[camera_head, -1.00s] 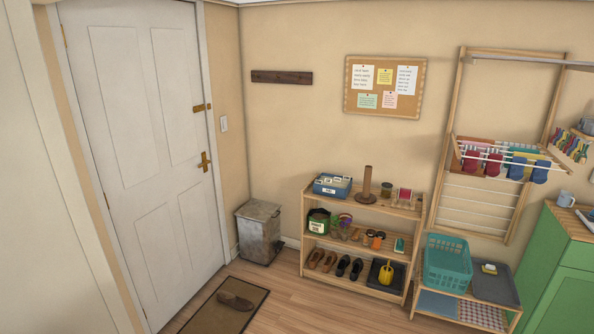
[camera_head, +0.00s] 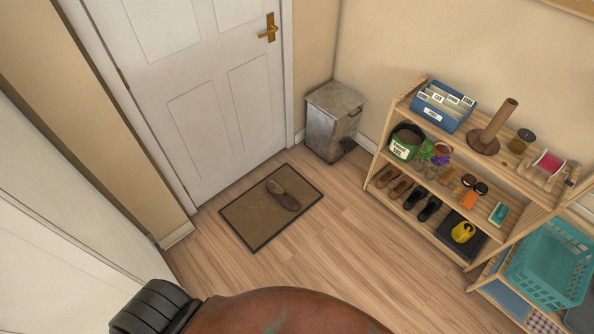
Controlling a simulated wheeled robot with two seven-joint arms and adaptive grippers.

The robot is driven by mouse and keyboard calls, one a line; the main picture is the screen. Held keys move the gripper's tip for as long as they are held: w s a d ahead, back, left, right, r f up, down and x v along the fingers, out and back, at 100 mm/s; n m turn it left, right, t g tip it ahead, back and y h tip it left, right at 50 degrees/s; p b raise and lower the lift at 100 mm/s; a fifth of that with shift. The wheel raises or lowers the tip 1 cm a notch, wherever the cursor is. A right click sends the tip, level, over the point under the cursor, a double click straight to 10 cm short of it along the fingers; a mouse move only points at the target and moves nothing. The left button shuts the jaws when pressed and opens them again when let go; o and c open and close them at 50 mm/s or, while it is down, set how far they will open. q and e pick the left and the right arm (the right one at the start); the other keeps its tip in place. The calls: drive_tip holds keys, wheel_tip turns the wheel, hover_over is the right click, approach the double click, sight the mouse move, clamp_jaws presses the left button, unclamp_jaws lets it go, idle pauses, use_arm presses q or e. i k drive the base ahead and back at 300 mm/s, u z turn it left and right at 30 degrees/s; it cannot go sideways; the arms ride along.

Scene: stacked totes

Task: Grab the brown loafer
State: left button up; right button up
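A single brown loafer (camera_head: 283,195) lies on the doormat (camera_head: 240,228) on the floor in front of the white door. A pair of brown shoes (camera_head: 394,184) stands on the bottom shelf of the wooden rack, beside a pair of black shoes (camera_head: 424,203). Neither of my grippers is in view. A rusty orange-brown surface and a dark ribbed part show at the bottom edge; they look like parts of my own body.
A metal bin (camera_head: 333,121) stands in the corner between the door (camera_head: 201,81) and the wooden shelf rack (camera_head: 461,162). A teal basket (camera_head: 551,260) is at the far right. The wooden floor (camera_head: 335,233) between mat and rack is clear.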

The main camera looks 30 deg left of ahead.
sight(287, 202)
drive_tip(key=i, duration=2.35)
drive_tip(key=u, duration=3.45)
